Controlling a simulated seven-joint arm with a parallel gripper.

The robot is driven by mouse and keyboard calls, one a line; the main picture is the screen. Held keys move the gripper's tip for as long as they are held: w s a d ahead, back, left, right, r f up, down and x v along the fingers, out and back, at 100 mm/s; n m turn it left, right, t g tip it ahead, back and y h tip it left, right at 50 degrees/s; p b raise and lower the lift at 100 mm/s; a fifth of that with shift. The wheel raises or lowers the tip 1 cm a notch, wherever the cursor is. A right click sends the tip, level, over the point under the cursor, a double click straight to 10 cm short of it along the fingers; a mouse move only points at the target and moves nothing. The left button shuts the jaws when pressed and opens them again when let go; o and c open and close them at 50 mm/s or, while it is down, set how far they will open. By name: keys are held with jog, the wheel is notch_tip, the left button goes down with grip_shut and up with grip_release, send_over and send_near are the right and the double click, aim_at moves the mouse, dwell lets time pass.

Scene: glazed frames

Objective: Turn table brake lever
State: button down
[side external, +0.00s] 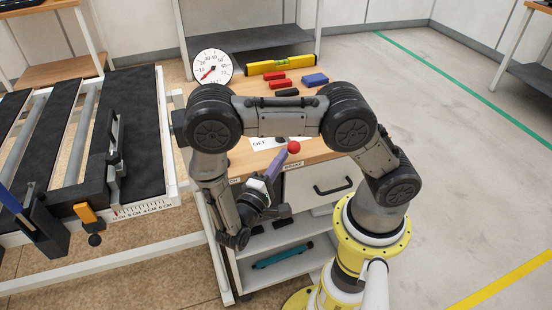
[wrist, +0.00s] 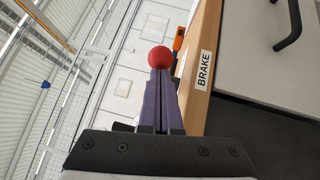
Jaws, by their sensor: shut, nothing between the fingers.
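The brake lever shows as a red ball knob (side external: 293,147) at the front edge of the wooden table top. In the wrist view the red knob (wrist: 157,57) sits straight beyond my fingertips. The lever's shaft is mostly hidden. My gripper (side external: 283,154) points up and to the right, with its purple fingertips right beside the knob. In the wrist view my gripper's fingers (wrist: 158,75) are together, with nothing between them. I cannot tell whether they touch the knob. A BRAKE label (wrist: 203,70) is on the table edge, and an OFF label (side external: 259,143) lies on the top.
Red blocks (side external: 278,80), a blue block (side external: 314,79), a yellow level (side external: 281,64) and a round dial (side external: 212,68) are at the back of the table. A drawer with a black handle (side external: 333,187) is below. A machine with black slats (side external: 90,120) stands at left.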

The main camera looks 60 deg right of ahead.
jog(key=shift+s+d, duration=0.4)
jog(key=shift+s, duration=0.25)
jog(key=shift+s+d, duration=0.35)
jog(key=shift+s, duration=0.25)
jog(key=shift+s+d+t, duration=0.25)
jog(key=shift+s+t, duration=0.05)
jog(key=n+t, duration=0.1)
jog(key=s+d+n+t, duration=0.1)
jog(key=t, duration=0.1)
jog(key=shift+s+d, duration=0.2)
jog(key=shift+d, duration=0.05)
jog(key=shift+s+d+n+t, duration=0.3)
jog(key=shift+s+d+t, duration=0.15)
jog(key=shift+d, duration=0.2)
jog(key=shift+a, duration=0.1)
